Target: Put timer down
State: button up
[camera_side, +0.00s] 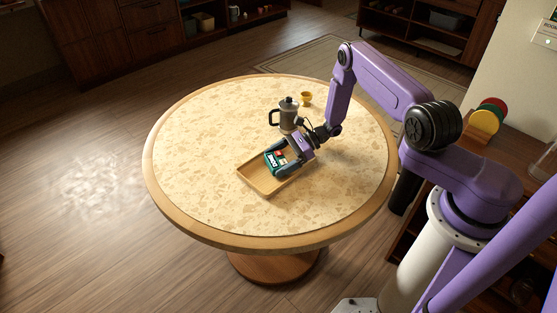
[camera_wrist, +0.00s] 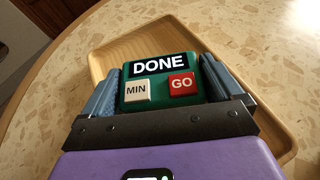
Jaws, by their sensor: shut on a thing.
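The timer (camera_wrist: 160,86) is a green block with a black "DONE" display, a white "MIN" button and a red "GO" button. In the side view the timer (camera_side: 274,160) is over the wooden tray (camera_side: 262,189). My gripper (camera_side: 281,163) is shut on the timer, one finger on each side; the wrist view shows my gripper (camera_wrist: 160,80) the same way. The tray (camera_wrist: 106,58) lies under and around the timer in the wrist view. I cannot tell whether the timer touches the tray floor.
A dark press pot (camera_side: 288,113) with a handle stands just behind my gripper. A small yellow cup (camera_side: 306,98) stands farther back. The round speckled table (camera_side: 200,150) is clear on the left and in front. Its wooden rim (camera_side: 190,222) marks the edge.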

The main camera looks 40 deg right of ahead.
jog(key=o, duration=0.8)
jog(key=shift+f, duration=0.15)
